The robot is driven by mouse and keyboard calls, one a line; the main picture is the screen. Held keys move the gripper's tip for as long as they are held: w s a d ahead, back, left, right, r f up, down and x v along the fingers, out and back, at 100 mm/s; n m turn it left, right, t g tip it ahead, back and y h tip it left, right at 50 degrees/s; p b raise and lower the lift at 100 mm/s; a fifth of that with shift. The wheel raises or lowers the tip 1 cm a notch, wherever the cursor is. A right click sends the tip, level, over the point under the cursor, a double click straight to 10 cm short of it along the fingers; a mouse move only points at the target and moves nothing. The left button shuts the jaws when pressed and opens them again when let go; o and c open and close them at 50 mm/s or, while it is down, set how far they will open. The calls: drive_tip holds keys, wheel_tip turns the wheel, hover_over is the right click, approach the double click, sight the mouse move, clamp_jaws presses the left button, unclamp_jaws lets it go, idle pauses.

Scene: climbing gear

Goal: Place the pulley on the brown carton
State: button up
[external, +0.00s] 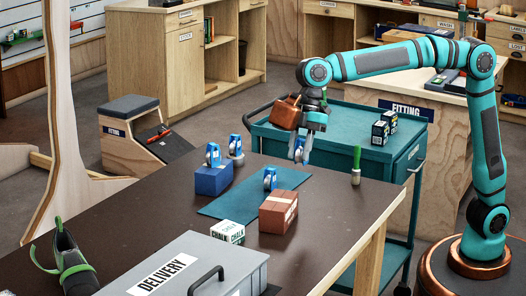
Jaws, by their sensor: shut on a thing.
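My gripper (302,148) is shut on a small blue and grey pulley (299,153), partly hidden by the fingers, and holds it above the far part of the table. The brown carton (278,212) stands on the table, nearer the camera and left of the gripper, partly over the blue mat's edge; its top is clear. Another blue pulley (270,178) stands on the mat just behind the carton. A blue pulley (212,155) is on the blue box (213,180), and one more pulley (235,147) is behind that box.
The dark table (150,205) also holds a chalk box (228,232), a grey delivery crate (190,272), a shoe (72,262) and a green-handled brush (356,165). A teal cart (340,140) with small boxes stands behind. The blue mat (235,203) has bare room left of the carton.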

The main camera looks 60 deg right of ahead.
drive_tip(key=w+a+r, duration=0.2)
drive_tip(key=a, duration=0.6)
hover_over(272, 205)
drive_tip(key=d, duration=0.2)
drive_tip(key=shift+d+f, duration=0.15)
drive_tip(key=shift+f, duration=4.75)
drive_tip(key=shift+f, duration=0.1)
drive_tip(key=o, duration=1)
drive_tip(key=v, duration=1.2)
